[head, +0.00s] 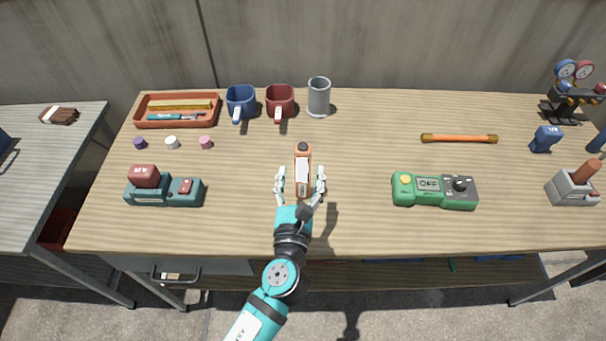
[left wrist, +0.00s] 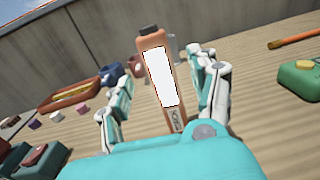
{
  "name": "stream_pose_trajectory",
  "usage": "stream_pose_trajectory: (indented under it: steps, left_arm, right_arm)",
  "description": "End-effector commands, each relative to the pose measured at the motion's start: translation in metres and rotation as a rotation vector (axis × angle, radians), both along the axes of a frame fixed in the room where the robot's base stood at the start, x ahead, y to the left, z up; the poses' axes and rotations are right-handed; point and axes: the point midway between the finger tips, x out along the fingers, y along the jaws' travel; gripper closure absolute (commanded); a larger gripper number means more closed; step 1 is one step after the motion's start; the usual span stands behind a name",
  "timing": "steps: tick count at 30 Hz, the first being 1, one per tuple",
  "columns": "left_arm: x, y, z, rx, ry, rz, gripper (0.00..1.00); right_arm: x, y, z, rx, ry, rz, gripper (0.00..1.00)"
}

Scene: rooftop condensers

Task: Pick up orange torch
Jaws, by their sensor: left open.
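The orange torch (head: 302,158), with a white panel and a dark cap, is at the middle of the wooden table. My left gripper (head: 300,181) is open, with one finger on each side of the torch's near end. In the left wrist view the torch (left wrist: 153,45) stands between the spread fingers of my left gripper (left wrist: 160,92). I see gaps between the fingers and the torch in both views. My right gripper is in neither view.
Blue (head: 241,102) and red mugs (head: 280,101) and a grey cup (head: 319,97) stand behind the torch. A green device (head: 421,189) lies to the right, a teal device (head: 178,191) to the left. An orange-red tray (head: 140,118) is at the back left. Table is clear around the torch.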

Motion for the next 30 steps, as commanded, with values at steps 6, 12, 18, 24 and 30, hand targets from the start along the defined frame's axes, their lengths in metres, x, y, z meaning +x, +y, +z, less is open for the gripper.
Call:
stream_pose_trajectory:
  steps: [6,12,18,24,30]
  left_arm:
    - [0.028,-0.003,0.005,0.0,-0.001,0.002,0.38]
    - [0.05,-0.005,0.003,0.001,0.0,0.001,0.38]
    - [0.052,-0.005,0.002,0.0,0.0,0.001,0.38]
    - [0.051,-0.005,0.002,0.0,0.0,0.001,0.58]
    - [0.051,-0.005,0.002,0.0,0.0,0.001,0.84]
  right_arm:
    - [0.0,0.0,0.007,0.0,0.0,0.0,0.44]
    - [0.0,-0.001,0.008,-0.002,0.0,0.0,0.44]
    - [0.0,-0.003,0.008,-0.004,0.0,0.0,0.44]
    - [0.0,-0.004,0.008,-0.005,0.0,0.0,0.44]
    - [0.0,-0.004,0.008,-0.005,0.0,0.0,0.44]
